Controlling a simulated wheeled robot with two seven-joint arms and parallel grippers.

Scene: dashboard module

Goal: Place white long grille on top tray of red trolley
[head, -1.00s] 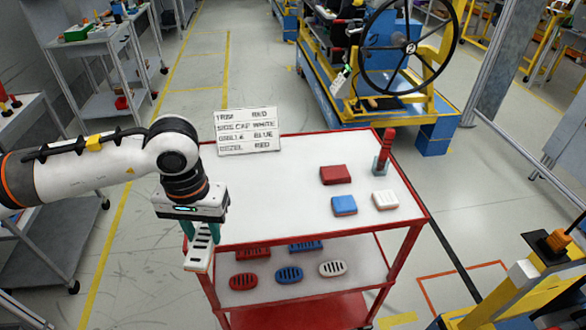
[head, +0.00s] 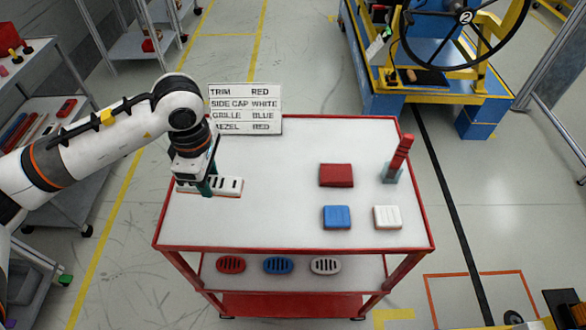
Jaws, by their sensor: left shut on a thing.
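The white long grille (head: 228,186) has dark slots and is at the left part of the white top tray (head: 270,222) of the red trolley. It looks flat, at or very near the tray surface; I cannot tell whether it touches. My left gripper (head: 206,187) points down and is shut on the grille, with its teal fingers around the middle part. The gripper and wrist hide some of the grille's left portion. My right gripper does not show.
On the top tray are a red block (head: 336,175), a blue block (head: 337,217), a white block (head: 387,217) and a red item in a clear holder (head: 398,160). A sign (head: 245,108) stands at the back edge. The lower shelf holds oval grilles (head: 278,265). The tray's middle is clear.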

